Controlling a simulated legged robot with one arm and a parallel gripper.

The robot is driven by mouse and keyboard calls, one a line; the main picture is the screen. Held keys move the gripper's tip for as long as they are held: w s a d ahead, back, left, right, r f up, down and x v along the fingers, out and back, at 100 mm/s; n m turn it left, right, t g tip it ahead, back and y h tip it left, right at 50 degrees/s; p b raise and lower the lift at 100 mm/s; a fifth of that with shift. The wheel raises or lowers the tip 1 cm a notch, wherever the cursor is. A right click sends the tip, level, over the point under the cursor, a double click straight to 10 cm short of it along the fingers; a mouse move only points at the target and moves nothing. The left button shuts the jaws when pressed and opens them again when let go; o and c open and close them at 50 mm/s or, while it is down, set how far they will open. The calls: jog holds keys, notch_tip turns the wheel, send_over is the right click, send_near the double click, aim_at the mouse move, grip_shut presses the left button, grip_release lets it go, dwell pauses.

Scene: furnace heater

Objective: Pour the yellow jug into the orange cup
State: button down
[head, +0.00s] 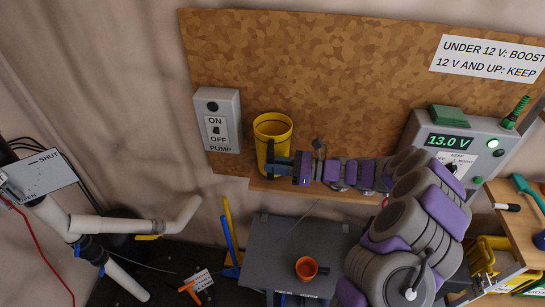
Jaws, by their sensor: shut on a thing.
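The yellow jug (272,128) is upright at the wooden shelf along the bottom of the cork board. My gripper (281,163) is shut on the jug's lower right side, with my arm reaching in from the right. I cannot tell whether the jug rests on the shelf or is just above it. Its inside looks dark and its contents cannot be made out. The orange cup (306,267) stands upright on the grey table, lower than the jug and a little to its right.
A pump switch box (217,120) is left of the jug. A meter box (462,145) reading 13.0 V stands at the right, behind my arm. White pipes (120,228) run at the left. The grey table (275,245) is mostly clear around the cup.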

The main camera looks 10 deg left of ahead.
aim_at(272, 152)
jog(key=shift+r, duration=0.1)
notch_tip(272, 152, up, 3)
jog(key=p, duration=0.2)
jog(key=shift+p, duration=0.4)
jog(key=shift+s, duration=0.1)
dwell(0.9)
